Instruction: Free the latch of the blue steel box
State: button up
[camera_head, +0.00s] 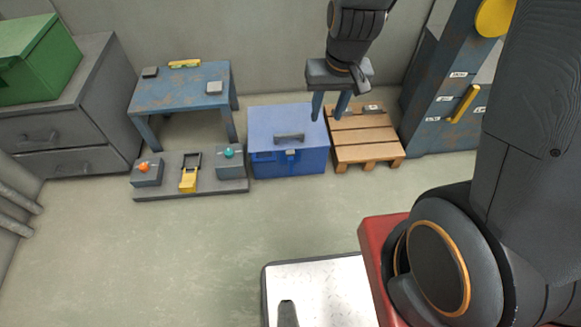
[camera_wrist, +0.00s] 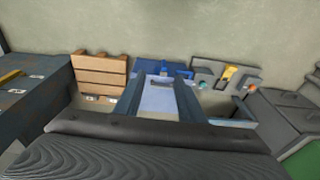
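The blue steel box (camera_head: 262,125) stands on the floor against the back wall, lid shut, with a dark handle (camera_head: 288,137) on top.
A wooden pallet (camera_head: 366,139) lies right of the box, and a blue cabinet (camera_head: 442,128) stands beyond it. A grey panel (camera_head: 215,188) with an orange knob, yellow lever and teal knob lies left, before a worn blue table (camera_head: 180,97). The floor in front is clear.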

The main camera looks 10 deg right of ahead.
jog(key=w+a+f+b, duration=0.1)
jog(key=w+f+b, duration=0.25)
jog(key=f, duration=0.35)
jog(key=w+a+f+t+b, duration=0.1)
jog(key=w+a+f+b, duration=0.2)
jog(key=f, duration=0.4)
jog(key=w+f+b, duration=0.3)
jog(key=f+b, duration=0.2)
jog(key=f, duration=0.2)
jog(key=t+b, duration=0.2)
jog(key=b, duration=1)
send_near(291, 160)
jog(key=shift+h, duration=0.3)
jog(key=x, duration=0.5)
jog(key=shift+a, duration=0.2)
jog(key=b+x, duration=0.3)
jog(key=x, duration=0.5)
grip_shut()
